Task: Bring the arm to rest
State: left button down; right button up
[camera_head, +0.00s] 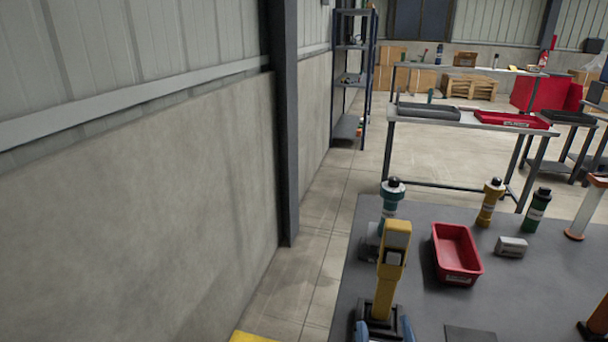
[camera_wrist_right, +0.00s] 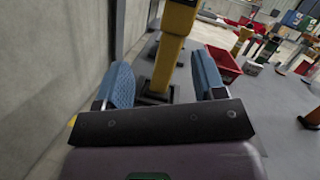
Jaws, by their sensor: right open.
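My right gripper (camera_head: 385,331) is at the bottom of the head view, its two blue fingers spread apart. A yellow post-like device (camera_head: 385,290) on a dark base stands just beyond it on the grey table (camera_head: 400,222). In the right wrist view, the open fingers (camera_wrist_right: 164,82) have nothing clamped between them, and the yellow device (camera_wrist_right: 167,62) shows beyond, in line with the gap. I cannot tell how far the fingers are from its base. My left gripper is in neither view.
A red bin (camera_head: 456,255) stands right of the yellow device. A teal bottle-like item (camera_head: 389,202) is behind it. A small grey box (camera_head: 511,247), a yellow cylinder (camera_head: 490,204) and a dark green cylinder (camera_head: 536,212) stand farther right. A concrete wall (camera_head: 140,220) is at left.

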jog(key=s+a+f+n+g+y, duration=0.1)
jog(key=s+f+n+g+y, duration=0.3)
jog(key=n, duration=0.9)
jog(key=s+a+f+n+g+y, duration=0.15)
jog(key=s+n+g+y, duration=0.35)
jog(key=n, duration=0.7)
jog(key=s+d+f+n+g+h, duration=0.4)
jog(key=s+d+f+g, duration=0.1)
jog(key=s+d, duration=0.3)
jog(key=s+d+f+n+g+h, duration=0.45)
jog(key=s+d, duration=0.25)
jog(key=d, duration=0.2)
jog(key=w+f+t+p, duration=0.1)
jog(key=w+f+t, duration=0.5)
jog(key=w+t, duration=0.2)
jog(key=shift+w+a+f+t+y, duration=0.35)
jog(key=shift+t+y, duration=0.1)
